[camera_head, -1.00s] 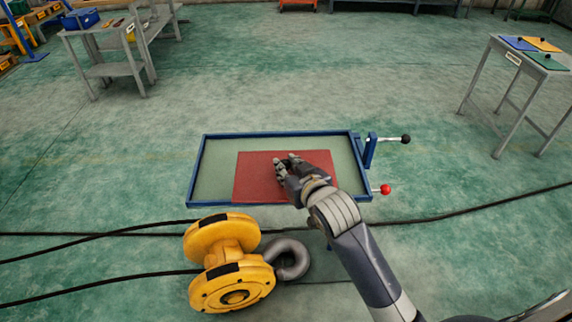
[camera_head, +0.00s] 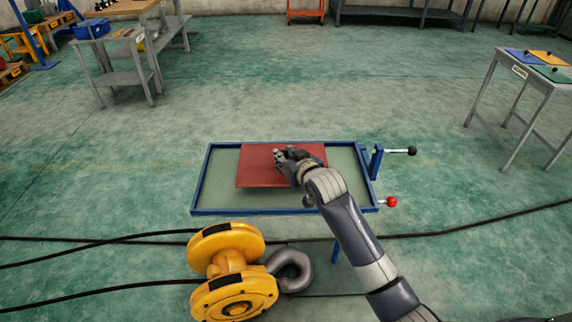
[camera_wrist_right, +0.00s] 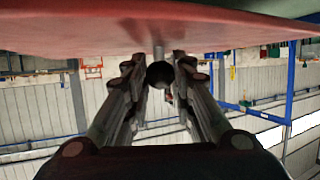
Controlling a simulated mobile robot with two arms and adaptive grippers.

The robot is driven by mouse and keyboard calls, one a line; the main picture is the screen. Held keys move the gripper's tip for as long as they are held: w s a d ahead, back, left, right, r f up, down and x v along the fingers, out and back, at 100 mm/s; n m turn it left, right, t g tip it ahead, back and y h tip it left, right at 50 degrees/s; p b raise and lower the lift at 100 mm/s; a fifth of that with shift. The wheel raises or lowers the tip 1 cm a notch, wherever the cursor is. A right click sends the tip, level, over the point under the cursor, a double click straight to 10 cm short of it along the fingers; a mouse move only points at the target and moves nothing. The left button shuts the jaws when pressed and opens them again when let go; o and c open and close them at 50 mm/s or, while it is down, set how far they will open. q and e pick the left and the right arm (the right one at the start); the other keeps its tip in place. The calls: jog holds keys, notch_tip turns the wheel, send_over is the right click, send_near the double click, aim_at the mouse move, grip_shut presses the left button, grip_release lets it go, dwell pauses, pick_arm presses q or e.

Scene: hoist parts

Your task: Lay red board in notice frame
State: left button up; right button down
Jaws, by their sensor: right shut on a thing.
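The red board (camera_head: 260,174) is over the notice frame, a shallow tray with a blue rim (camera_head: 200,178) and a grey-green floor. Its far edge lines up with the frame's far rim in the head view; bare floor shows to its left, right and near side. My right gripper (camera_head: 281,156) is over the board's middle. In the right wrist view, my right gripper (camera_wrist_right: 157,68) is shut around a dark knob (camera_wrist_right: 160,75) on a stem under the red board face (camera_wrist_right: 80,35). I cannot tell the exact gap between board and frame floor. My left gripper is out of view.
A black-knobbed lever (camera_head: 400,151) and a red-knobbed one (camera_head: 391,202) stick out right of the frame. A yellow hoist block (camera_head: 228,268) with a grey hook (camera_head: 291,268) is in front. Coloured boards lie on a side table (camera_head: 545,78) at right.

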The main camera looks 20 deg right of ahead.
jog(key=shift+f, duration=1.2)
jog(key=shift+f, duration=0.6)
jog(key=c, duration=1.4)
grip_release()
jog(key=shift+o, duration=0.2)
jog(key=shift+r, duration=0.1)
jog(key=shift+r, duration=0.3)
jog(key=shift+s+r, duration=0.25)
jog(key=shift+s, duration=0.05)
jog(key=v, duration=1.1)
jog(key=shift+s, duration=0.25)
